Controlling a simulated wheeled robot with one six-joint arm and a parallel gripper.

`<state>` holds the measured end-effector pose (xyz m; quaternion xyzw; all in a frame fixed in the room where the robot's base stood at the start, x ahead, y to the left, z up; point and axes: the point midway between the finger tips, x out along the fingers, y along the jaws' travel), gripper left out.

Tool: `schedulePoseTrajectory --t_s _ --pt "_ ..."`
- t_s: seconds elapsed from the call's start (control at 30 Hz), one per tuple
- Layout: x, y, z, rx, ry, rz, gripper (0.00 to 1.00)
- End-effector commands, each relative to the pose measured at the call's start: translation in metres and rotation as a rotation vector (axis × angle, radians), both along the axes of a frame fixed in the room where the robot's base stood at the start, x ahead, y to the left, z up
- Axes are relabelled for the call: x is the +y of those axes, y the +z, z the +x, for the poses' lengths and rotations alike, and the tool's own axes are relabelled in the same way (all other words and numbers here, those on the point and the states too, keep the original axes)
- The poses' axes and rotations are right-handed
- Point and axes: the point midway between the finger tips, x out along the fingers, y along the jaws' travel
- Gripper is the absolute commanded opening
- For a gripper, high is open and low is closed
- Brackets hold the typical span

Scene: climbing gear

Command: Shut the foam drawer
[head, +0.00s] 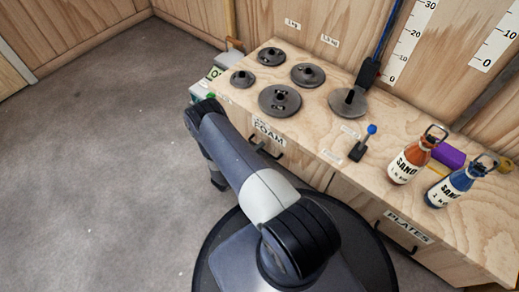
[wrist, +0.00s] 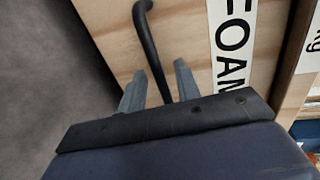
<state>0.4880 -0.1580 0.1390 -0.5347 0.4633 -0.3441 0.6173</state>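The foam drawer shows in the head view as a wooden front with a FOAM label (head: 268,132) and a dark bar handle (head: 264,150), at the left part of the bench. How far it stands out is hard to tell. In the wrist view the drawer front (wrist: 185,25) fills the upper middle, with its label (wrist: 231,45) at the right. My gripper (wrist: 160,70) has its two grey fingers apart, one on each side of the black handle (wrist: 152,45). I see no clear grip on the handle. In the head view my arm hides the gripper's fingers.
A wooden bench (head: 318,125) bears several dark weight plates (head: 280,100), a blue-knobbed lever (head: 363,143), an orange sand bottle (head: 409,160) and a blue sand bottle (head: 455,187). A PLATES drawer (head: 408,228) is to the right. Grey floor (head: 100,150) is clear at left.

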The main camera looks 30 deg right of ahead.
Motion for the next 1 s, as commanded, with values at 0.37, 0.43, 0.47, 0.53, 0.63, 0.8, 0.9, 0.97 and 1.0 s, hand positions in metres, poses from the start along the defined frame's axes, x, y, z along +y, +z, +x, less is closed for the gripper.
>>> schedulePoseTrajectory --t_s 0.37,0.43,0.47,0.53,0.63,0.8,0.9,0.97,1.0 --pt "0.059 0.016 -0.020 0.001 0.005 -0.001 0.31" --pt "0.069 0.018 -0.024 0.000 0.004 -0.001 0.31" --pt "0.073 0.019 -0.026 0.000 0.004 -0.001 0.31" --pt "0.081 0.020 -0.029 -0.001 0.003 -0.001 0.31" --pt "0.088 0.021 -0.032 0.000 0.001 0.000 0.31" --pt "0.093 0.021 -0.034 -0.001 0.000 0.000 0.31" --pt "0.094 0.021 -0.034 -0.001 -0.001 0.000 0.31" --pt "0.094 0.021 -0.034 -0.001 -0.001 0.000 0.31" --pt "0.094 0.021 -0.034 -0.001 -0.001 0.000 0.31"
